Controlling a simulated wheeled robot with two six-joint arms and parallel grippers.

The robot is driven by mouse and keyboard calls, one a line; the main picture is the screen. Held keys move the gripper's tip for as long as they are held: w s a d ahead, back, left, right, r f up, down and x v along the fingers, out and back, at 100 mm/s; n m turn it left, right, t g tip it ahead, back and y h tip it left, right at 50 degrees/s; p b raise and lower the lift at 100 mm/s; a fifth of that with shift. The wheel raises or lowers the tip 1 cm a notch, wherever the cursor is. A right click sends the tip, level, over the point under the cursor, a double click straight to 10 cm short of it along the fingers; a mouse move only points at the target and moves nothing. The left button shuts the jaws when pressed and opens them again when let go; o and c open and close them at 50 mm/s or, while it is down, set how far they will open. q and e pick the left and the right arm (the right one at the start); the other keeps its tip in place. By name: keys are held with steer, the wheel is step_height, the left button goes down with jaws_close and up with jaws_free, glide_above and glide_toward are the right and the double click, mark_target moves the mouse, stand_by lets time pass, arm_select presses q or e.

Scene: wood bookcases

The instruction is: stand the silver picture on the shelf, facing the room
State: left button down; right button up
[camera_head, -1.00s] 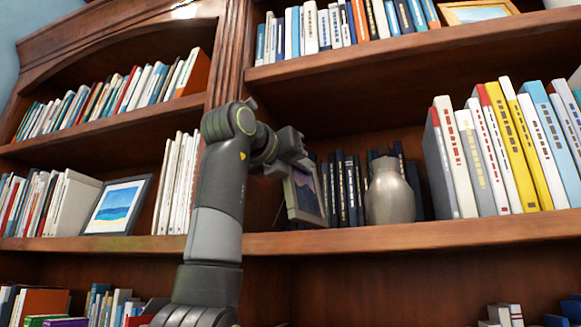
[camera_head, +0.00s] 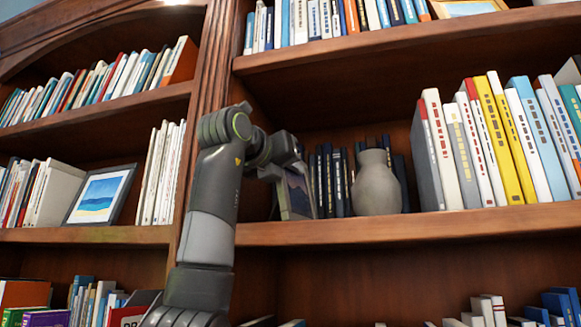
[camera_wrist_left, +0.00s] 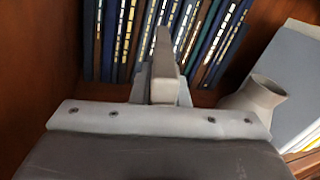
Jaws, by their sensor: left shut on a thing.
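The silver picture (camera_head: 299,196), a small frame with a dark image, is upright and slightly tilted at the left end of the middle shelf (camera_head: 420,224). It is seen at an angle, with its image side toward the room. My left gripper (camera_head: 286,172) is shut on its upper part from the front left. Whether its lower edge touches the board cannot be told. In the left wrist view my gripper (camera_wrist_left: 163,75) points at the dark books, and the picture cannot be clearly made out. My right gripper is not in view.
Dark books (camera_head: 332,180) stand close behind the picture. A grey vase (camera_head: 376,185) stands to its right, with a gap between, and coloured books (camera_head: 500,140) beyond. The wooden upright (camera_head: 200,120) is at the left. Another picture (camera_head: 99,195) stands in the left bay.

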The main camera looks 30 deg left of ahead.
arm_select(q)
steer(key=c, duration=1.8)
jaws_free()
steer(key=shift+w+a+f, duration=0.1)
steer(key=shift+w+a, duration=0.1)
steer(key=shift+a, duration=0.2)
steer(key=shift+o, duration=1)
steer(key=shift+w+a+f, duration=0.1)
steer(key=shift+w+a, duration=0.05)
steer(key=shift+a, duration=0.05)
steer(key=shift+o, duration=1.3)
steer(key=shift+s+d, duration=0.15)
steer(key=shift+s, duration=0.05)
steer(key=shift+s+d, duration=0.15)
steer(key=shift+d, duration=0.15)
steer(key=shift+s+a+b, duration=0.1)
steer(key=shift+s+b, duration=0.25)
steer(key=shift+s+a+b, duration=0.1)
steer(key=shift+s+b, duration=3)
steer(key=shift+s, duration=5.3)
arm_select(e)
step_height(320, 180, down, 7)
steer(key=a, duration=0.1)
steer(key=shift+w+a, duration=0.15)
arm_select(q)
steer(key=shift+w, duration=0.1)
